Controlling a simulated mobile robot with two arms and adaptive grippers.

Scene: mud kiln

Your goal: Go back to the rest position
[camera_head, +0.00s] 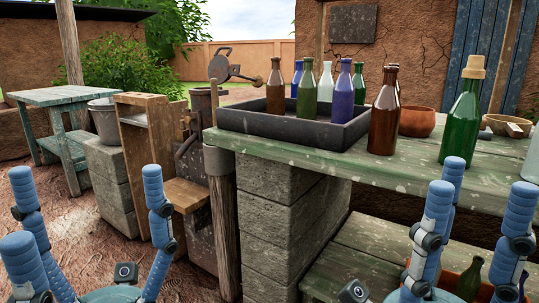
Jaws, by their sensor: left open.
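My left gripper (86,190) is at the lower left, in front of the ground and the stacked blocks. Its blue segmented fingers point up and stand wide apart, with nothing between them. My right gripper (483,186) is at the lower right, in front of the green table (330,160). Its blue fingers also point up and stand apart, and I see nothing held in them. The table edge and part of the lower shelf show behind the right fingers. The lower parts of both grippers are cut off by the picture's bottom edge.
A dark tray (240,120) with several bottles stands on the table. A brown bottle (384,115), a corked green bottle (462,120) and a clay bowl (416,122) stand right of it. Small bottles (470,278) are on the lower shelf (365,255). Open ground lies left.

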